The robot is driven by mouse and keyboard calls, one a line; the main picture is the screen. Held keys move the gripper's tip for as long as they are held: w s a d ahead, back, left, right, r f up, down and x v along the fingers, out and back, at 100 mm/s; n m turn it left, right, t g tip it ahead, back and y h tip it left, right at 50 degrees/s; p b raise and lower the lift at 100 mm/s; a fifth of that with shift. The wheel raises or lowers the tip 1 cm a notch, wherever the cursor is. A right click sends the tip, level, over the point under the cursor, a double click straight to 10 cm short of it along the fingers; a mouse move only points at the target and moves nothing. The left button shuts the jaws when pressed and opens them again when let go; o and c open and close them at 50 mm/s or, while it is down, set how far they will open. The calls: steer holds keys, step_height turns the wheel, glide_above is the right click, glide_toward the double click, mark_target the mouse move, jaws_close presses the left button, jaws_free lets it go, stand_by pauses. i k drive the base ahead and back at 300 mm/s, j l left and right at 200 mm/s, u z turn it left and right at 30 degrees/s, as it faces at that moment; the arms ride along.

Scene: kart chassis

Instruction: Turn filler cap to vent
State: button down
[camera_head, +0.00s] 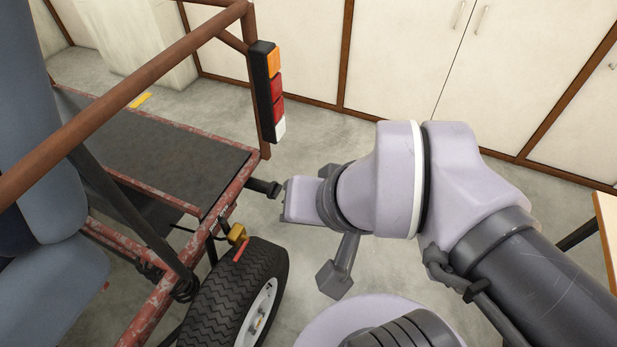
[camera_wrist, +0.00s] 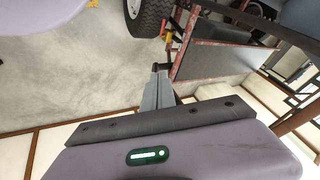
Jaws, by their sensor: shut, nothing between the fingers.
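A black capped stub (camera_head: 264,188) sticks out from the rear corner of the red kart frame; it looks like the filler cap, but I cannot read any mark or its turn angle. In the wrist view the black cap (camera_wrist: 161,67) shows just beyond my grey fingertips. My gripper (camera_wrist: 161,80) is shut, with its fingers together and nothing between them.
A yellow fitting with a red lever (camera_head: 238,235) sits on the frame above the tyre (camera_head: 240,298). A tail-light bar (camera_head: 270,92) stands on the upright behind the cap. Cabinets (camera_head: 430,60) line the back. The floor (camera_head: 330,130) between is clear.

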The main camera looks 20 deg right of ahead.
mark_target(275, 188)
steer(key=i+j+z, duration=0.1)
steer(key=z, duration=0.35)
steer(key=i+j+z, duration=0.1)
steer(key=j+z, duration=0.15)
steer(key=z, duration=0.2)
steer(key=i+j+z, duration=0.1)
steer(key=z, duration=0.35)
steer(key=k+j, duration=0.05)
steer(key=j, duration=0.05)
